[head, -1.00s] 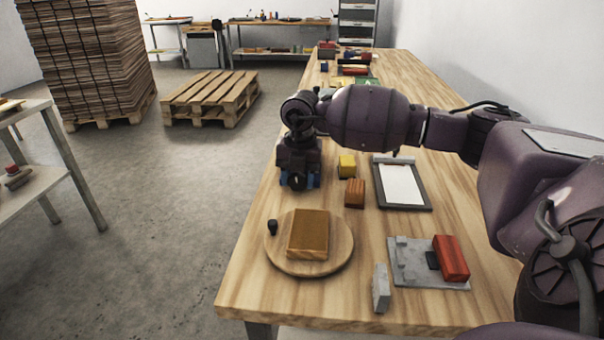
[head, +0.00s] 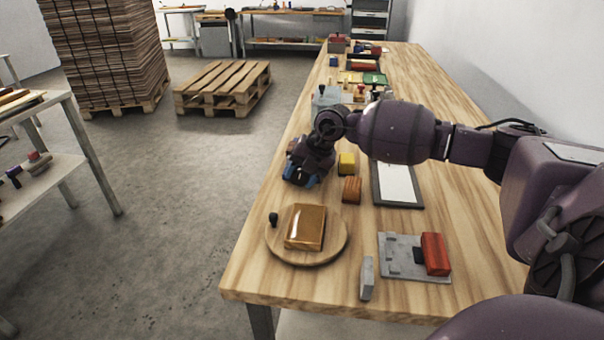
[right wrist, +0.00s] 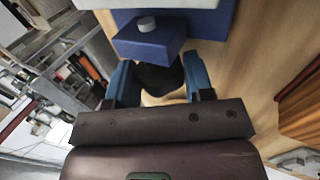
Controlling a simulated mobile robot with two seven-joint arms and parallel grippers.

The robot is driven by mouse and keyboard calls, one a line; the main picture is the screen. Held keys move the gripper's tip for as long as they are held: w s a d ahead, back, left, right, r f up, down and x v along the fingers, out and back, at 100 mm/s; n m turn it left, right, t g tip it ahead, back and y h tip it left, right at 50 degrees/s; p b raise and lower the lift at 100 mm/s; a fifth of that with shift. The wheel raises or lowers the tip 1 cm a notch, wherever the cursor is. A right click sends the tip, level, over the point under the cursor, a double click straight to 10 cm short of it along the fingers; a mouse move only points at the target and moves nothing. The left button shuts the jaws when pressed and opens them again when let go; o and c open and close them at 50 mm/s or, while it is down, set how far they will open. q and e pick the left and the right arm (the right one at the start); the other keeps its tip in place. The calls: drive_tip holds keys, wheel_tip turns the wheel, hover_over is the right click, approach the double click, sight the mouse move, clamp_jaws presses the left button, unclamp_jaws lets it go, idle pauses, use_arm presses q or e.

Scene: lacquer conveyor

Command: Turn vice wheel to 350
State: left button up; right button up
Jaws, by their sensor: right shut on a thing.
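My right gripper (head: 302,174) is at the left edge of the wooden table in the head view, tilted, with blue fingers. In the right wrist view, the gripper (right wrist: 160,84) is shut on a dark, rounded part, seemingly the vice wheel (right wrist: 158,77). Just beyond it is a blue body, seemingly the vice (right wrist: 148,42), with a small pale round knob on top. The wheel's far side and any scale or number are hidden. In the head view my gripper and arm hide the wheel. My left gripper is not in view.
A yellow block (head: 346,163) and an orange-brown block (head: 352,190) stand close right of the gripper. Nearer are a round board (head: 275,245) bearing a shiny brown block (head: 305,228), a grey plate (head: 398,262) with a red block, and a small grey block (head: 367,278). The right foreground tabletop is partly clear.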

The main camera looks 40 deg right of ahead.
drive_tip(key=o, duration=0.9)
drive_tip(key=shift+s+d+r, duration=0.1)
drive_tip(key=shift+r, duration=0.25)
drive_tip(key=p+v, duration=0.2)
drive_tip(key=v, duration=0.8)
